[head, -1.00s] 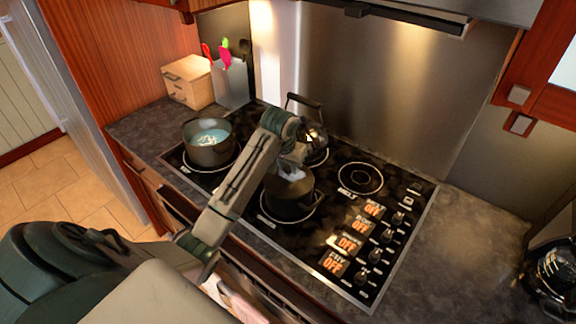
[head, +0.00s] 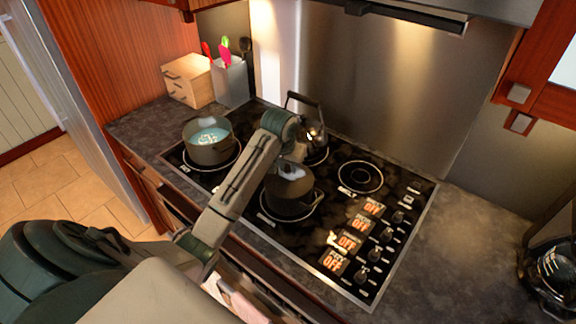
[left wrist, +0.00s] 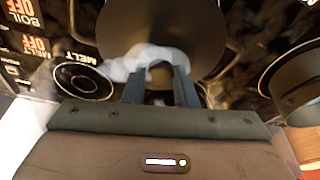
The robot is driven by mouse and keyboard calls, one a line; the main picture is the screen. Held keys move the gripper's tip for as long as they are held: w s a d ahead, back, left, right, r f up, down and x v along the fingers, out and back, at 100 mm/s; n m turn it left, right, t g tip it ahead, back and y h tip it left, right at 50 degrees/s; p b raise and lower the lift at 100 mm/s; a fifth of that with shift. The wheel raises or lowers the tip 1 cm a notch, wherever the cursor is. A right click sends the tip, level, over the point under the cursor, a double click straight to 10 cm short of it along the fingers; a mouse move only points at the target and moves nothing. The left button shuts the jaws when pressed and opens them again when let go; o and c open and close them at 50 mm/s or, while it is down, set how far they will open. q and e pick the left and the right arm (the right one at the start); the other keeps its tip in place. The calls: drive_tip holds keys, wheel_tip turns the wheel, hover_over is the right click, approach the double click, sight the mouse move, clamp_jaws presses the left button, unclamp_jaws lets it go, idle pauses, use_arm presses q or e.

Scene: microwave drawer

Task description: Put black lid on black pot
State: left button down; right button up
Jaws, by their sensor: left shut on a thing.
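The black pot (head: 291,203) stands on the front burner of the cooktop. The black lid (left wrist: 172,28) shows as a dark round disc in the left wrist view, lying over the pot's mouth, with pot handles showing on both sides. I cannot tell for certain whether its rim touches the pot all round. My left gripper (left wrist: 160,92) is shut on the lid's knob, directly above the pot. It also shows in the head view (head: 291,168), where the arm hides part of the lid. My right gripper is not in view.
An open pot with bluish liquid (head: 208,150) stands on the left burner. A kettle (head: 313,136) stands behind my gripper. A wooden box (head: 188,80) and a utensil holder (head: 230,82) stand at the back left. The back right burner (head: 360,178) is empty.

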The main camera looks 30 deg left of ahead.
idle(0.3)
use_arm(q)
drive_tip(key=c, duration=0.6)
unclamp_jaws()
drive_tip(key=shift+r, duration=3.5)
